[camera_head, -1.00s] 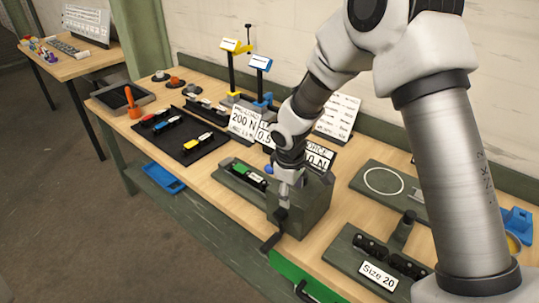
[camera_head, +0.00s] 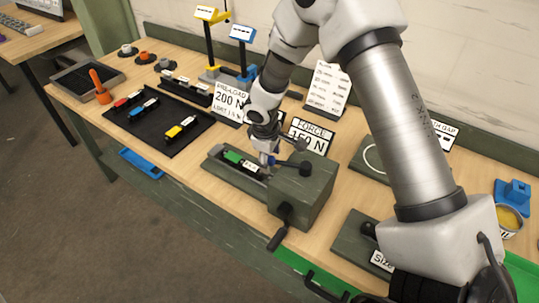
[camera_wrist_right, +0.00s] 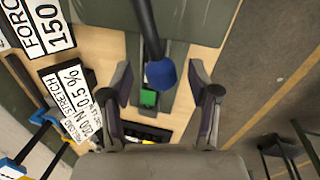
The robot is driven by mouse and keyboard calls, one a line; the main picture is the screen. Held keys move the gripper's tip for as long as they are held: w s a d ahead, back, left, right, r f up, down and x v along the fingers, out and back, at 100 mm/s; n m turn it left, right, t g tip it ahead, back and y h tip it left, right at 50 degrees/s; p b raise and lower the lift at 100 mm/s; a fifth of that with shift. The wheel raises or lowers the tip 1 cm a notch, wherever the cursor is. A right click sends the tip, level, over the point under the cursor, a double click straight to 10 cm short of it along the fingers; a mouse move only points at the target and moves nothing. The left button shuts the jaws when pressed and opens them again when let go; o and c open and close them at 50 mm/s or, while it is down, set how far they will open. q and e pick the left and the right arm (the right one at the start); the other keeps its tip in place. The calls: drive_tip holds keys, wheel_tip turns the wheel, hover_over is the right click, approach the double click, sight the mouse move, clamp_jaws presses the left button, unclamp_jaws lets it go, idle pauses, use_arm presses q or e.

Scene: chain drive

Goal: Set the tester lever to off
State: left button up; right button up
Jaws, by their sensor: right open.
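The tester (camera_head: 312,195) is a grey-green block on the bench, with a low bed holding a chain piece with a green link (camera_head: 236,158). Its lever (camera_wrist_right: 143,25) is a black rod ending in a blue knob (camera_wrist_right: 161,73). The knob also shows in the head view (camera_head: 270,160), partly hidden by the gripper. My right gripper (camera_head: 267,158) is over the bed beside the block. In the wrist view the right gripper (camera_wrist_right: 164,85) is open, with the knob between its fingers and a gap on both sides. My left gripper is not in view.
A black crank (camera_head: 283,228) sticks out from the block's front. A force sign (camera_head: 309,137) reading 150 N stands behind. A black mat (camera_head: 165,140) with coloured chain pieces lies to the left. A fixture marked Size 20 (camera_head: 352,238) is at the right.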

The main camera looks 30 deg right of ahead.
drive_tip(key=shift+w+f, duration=0.25)
drive_tip(key=shift+f, duration=0.05)
drive_tip(key=shift+s+r, duration=0.15)
drive_tip(key=shift+s, duration=0.05)
drive_tip(key=shift+s+a+r, duration=0.1)
drive_tip(key=shift+s, duration=0.1)
drive_tip(key=c, duration=0.5)
clamp_jaws()
